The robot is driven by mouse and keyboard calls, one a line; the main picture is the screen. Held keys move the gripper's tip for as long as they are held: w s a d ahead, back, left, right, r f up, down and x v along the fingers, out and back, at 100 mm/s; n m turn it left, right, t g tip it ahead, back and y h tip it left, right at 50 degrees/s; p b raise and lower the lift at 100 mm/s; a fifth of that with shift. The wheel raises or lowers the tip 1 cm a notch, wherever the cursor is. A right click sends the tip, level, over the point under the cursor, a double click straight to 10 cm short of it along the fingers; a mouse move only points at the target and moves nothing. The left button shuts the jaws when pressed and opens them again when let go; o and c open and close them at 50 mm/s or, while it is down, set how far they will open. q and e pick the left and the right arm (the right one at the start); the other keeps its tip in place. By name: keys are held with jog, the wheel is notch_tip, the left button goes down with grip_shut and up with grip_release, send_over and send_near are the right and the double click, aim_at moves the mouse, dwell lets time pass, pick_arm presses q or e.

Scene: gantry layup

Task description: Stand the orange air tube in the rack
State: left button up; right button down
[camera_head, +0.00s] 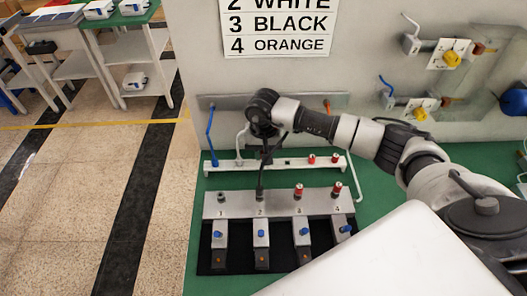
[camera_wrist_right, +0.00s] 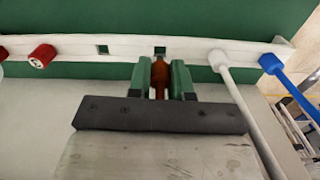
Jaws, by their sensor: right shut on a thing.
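The orange air tube (camera_wrist_right: 160,78) shows as a short orange-brown length between the green fingers of my right gripper (camera_wrist_right: 165,82), which is shut on it. The rest of the tube is hidden. In the wrist view it lines up with an empty square slot in the white rack bar (camera_wrist_right: 130,47); I cannot tell whether it touches the bar. In the head view my right gripper (camera_head: 263,162) is over the rack (camera_head: 280,164), mostly dark and hard to read. A blue tube (camera_head: 210,132) and a white tube (camera_head: 241,143) stand in the rack at left. My left gripper is out of view.
Two red caps (camera_head: 311,158) (camera_head: 335,158) sit on the rack's right part. In front is a grey block (camera_head: 240,209) with numbered stations and blue knobs. A grey wall rail (camera_head: 225,102) is behind, with a small orange piece (camera_head: 327,105) near its right end.

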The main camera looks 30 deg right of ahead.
jog(key=shift+b, duration=0.4)
jog(key=shift+b, duration=0.6)
dwell(1.2)
jog(key=shift+f+b, duration=1.35)
jog(key=shift+f, duration=0.05)
jog(key=c, duration=0.9)
grip_release()
jog(key=shift+c, duration=0.2)
jog(key=shift+r, duration=0.1)
